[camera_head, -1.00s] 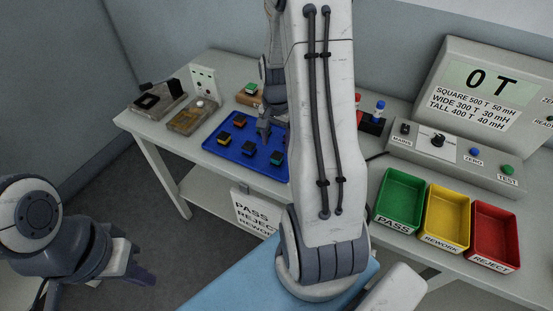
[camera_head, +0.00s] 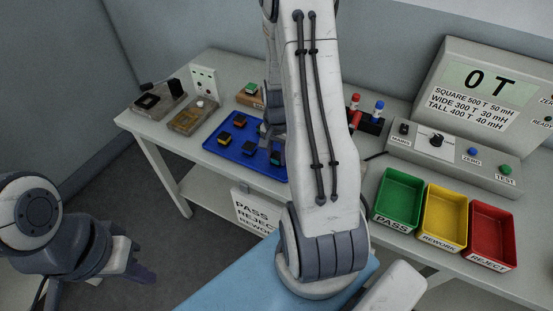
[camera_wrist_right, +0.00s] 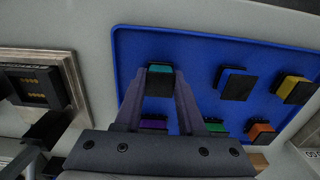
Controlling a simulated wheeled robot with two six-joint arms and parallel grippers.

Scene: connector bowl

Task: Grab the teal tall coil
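The teal tall coil (camera_wrist_right: 160,78) is a black block with a teal top near the edge of the blue tray (camera_wrist_right: 200,50). In the right wrist view it stands between the fingertips of my right gripper (camera_wrist_right: 161,85), which are apart on either side of it. I see no clear contact. In the head view my right gripper (camera_head: 273,143) is low over the tray's right part, and the arm hides much of that area. The coil shows partly there (camera_head: 277,158). My left gripper (camera_head: 135,264) hangs at the lower left, away from the table; its finger gap is unclear.
Other coils share the tray: blue (camera_wrist_right: 237,83), yellow (camera_wrist_right: 294,88), orange (camera_wrist_right: 262,132), green (camera_wrist_right: 214,127) and purple (camera_wrist_right: 153,124). A socket fixture (camera_wrist_right: 42,88) is beside the tray. Green (camera_head: 399,198), yellow (camera_head: 445,217) and red (camera_head: 492,235) bins stand at right, before the tester (camera_head: 455,155).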

